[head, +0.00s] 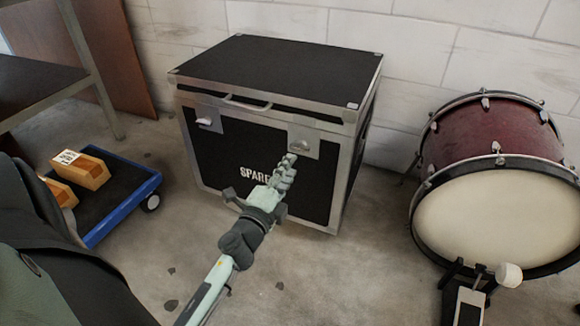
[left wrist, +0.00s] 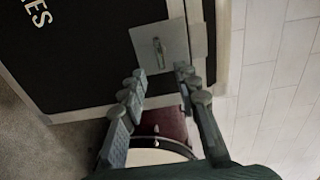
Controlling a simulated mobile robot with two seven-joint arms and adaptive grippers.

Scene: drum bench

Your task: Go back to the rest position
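My left gripper (head: 286,166) reaches toward the front of the black case from below. In the left wrist view its two fingers (left wrist: 162,76) stand apart with nothing between them, so it is open. Beyond the fingertips is a metal latch plate (left wrist: 160,46) of the case. In the head view this right latch (head: 302,146) is just above and right of the fingertips; contact cannot be told. The black case (head: 280,70) has silver edges and partly hidden lettering starting "SPARE". Its lid lies on top. My right gripper is not in view.
A red bass drum (head: 490,135) with a pedal (head: 468,300) stands at the right. A pale block wall is behind. The floor between case and drum is clear.

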